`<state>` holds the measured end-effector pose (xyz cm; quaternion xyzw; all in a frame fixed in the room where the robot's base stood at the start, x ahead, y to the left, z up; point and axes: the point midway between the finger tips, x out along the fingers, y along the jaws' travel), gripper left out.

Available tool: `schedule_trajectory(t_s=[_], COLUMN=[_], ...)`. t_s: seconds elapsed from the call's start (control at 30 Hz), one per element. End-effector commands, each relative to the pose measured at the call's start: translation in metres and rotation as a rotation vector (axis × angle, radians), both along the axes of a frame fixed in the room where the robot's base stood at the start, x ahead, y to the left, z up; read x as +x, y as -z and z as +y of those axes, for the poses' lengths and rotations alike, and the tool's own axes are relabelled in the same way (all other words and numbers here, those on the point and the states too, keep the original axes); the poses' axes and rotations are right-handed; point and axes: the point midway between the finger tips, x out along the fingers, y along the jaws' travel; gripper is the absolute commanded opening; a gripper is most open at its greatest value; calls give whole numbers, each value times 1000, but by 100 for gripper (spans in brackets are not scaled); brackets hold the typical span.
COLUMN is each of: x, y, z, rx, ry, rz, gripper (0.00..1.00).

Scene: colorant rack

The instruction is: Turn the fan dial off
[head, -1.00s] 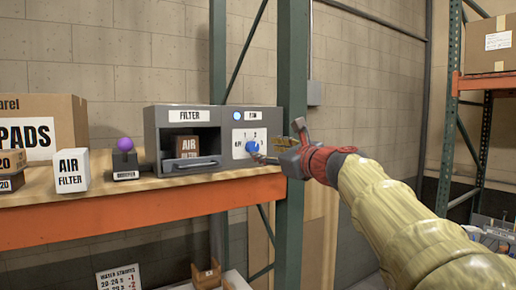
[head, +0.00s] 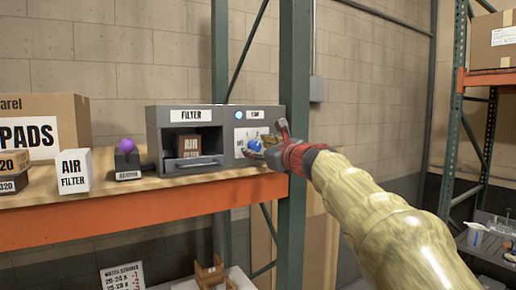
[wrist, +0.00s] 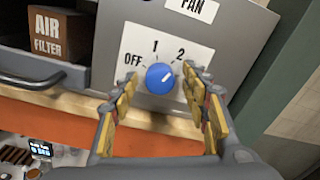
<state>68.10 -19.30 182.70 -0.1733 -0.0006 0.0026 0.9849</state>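The fan dial (wrist: 160,78) is a round blue knob on a white plate (wrist: 130,45) marked OFF, 1 and 2. Its pale mark points up and right, roughly toward the 2. In the head view the dial (head: 255,145) is partly covered by my gripper (head: 270,145). In the wrist view my gripper (wrist: 159,82) is open, with one yellow-padded finger on each side of the dial. Gaps show between the pads and the knob. Any number right of 2 is hidden by the right finger.
The grey unit has a filter bay (head: 191,140) with an air filter box (wrist: 58,32) left of the dial. A green rack post (head: 293,100) stands close right. A purple-topped knob (head: 126,146) and a white box (head: 74,171) stand left on the shelf.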

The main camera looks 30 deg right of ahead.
Motion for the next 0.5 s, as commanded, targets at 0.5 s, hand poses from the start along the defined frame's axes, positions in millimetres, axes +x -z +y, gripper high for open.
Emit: schedule_trajectory(t_s=[0.5], x=[0], y=[0], z=[0], rx=[0], ry=[0], rz=[0], gripper=[16])
